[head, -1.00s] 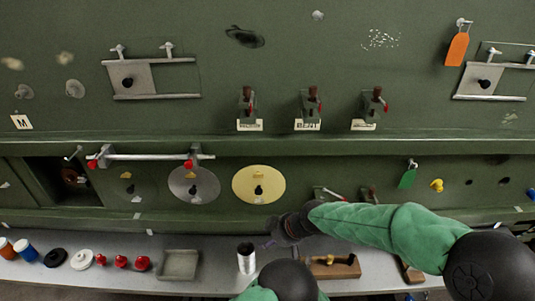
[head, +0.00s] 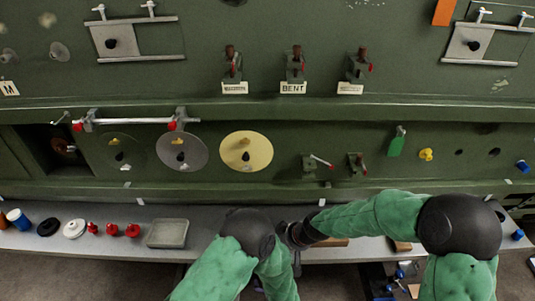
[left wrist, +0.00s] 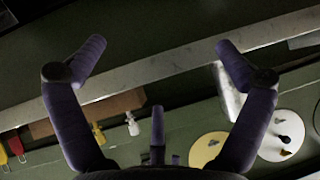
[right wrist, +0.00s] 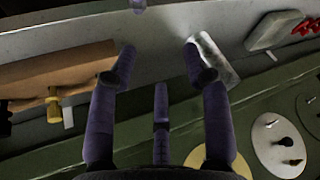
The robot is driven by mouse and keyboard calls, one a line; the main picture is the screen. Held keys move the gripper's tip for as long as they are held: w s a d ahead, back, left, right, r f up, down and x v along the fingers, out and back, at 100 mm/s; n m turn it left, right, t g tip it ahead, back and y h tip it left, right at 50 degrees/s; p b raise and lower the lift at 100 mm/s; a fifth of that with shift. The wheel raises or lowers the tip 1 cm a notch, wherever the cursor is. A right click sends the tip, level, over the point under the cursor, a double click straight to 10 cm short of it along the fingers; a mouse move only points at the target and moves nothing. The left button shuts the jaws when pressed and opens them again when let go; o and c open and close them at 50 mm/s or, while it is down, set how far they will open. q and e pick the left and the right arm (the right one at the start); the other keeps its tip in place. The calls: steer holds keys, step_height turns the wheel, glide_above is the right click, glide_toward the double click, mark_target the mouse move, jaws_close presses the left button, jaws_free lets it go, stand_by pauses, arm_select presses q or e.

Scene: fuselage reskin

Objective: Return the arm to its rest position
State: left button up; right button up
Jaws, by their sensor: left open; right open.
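My left arm (head: 215,270) reaches up from the bottom of the head view, its dark joint over the grey shelf. My right arm (head: 380,215) comes in from the right, bent at its elbow, its dark end beside the left arm. The fingers are not clear in the head view. In the left wrist view my left gripper (left wrist: 158,48) is open with nothing between its fingers. In the right wrist view my right gripper (right wrist: 158,50) is open and empty over the shelf.
The grey shelf (head: 210,215) runs below the green panel (head: 330,130). It holds a grey tray (head: 167,233), several red knobs (head: 112,230) and a wooden block (right wrist: 60,75). The yellow disc (head: 246,151) and a red-ended bar (head: 130,121) are on the panel.

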arm_select(q)
steer(key=s+a+f+g+h+b, duration=0.1)
steer(key=a+f+g+h+b, duration=0.3)
steer(key=f, duration=0.6)
steer(key=s+a+f+g+h+b, duration=0.1)
steer(key=s+a+f+g+b, duration=0.1)
steer(key=s+a+f+b, duration=0.2)
steer(key=s+a+f+m+g+h+b, duration=0.1)
steer(key=s+a+f+g+b, duration=0.2)
steer(key=s, duration=0.7)
step_height(320, 180, down, 4)
steer(key=shift+s+a+f+b, duration=0.25)
steer(key=shift+a+b, duration=0.15)
steer(key=shift+b, duration=0.85)
arm_select(e)
steer(key=s+d+f+m+g, duration=0.1)
steer(key=s+f+m, duration=0.2)
steer(key=s+f, duration=0.3)
steer(key=s+d+f+m+g, duration=0.1)
steer(key=s+f, duration=0.6)
steer(key=f, duration=1)
steer(key=s+d+f+m, duration=0.3)
steer(key=s+f+m, duration=0.2)
steer(key=f, duration=0.7)
steer(key=shift+s+m+g+h, duration=0.3)
steer(key=shift+s+g, duration=0.1)
steer(key=shift+s, duration=0.65)
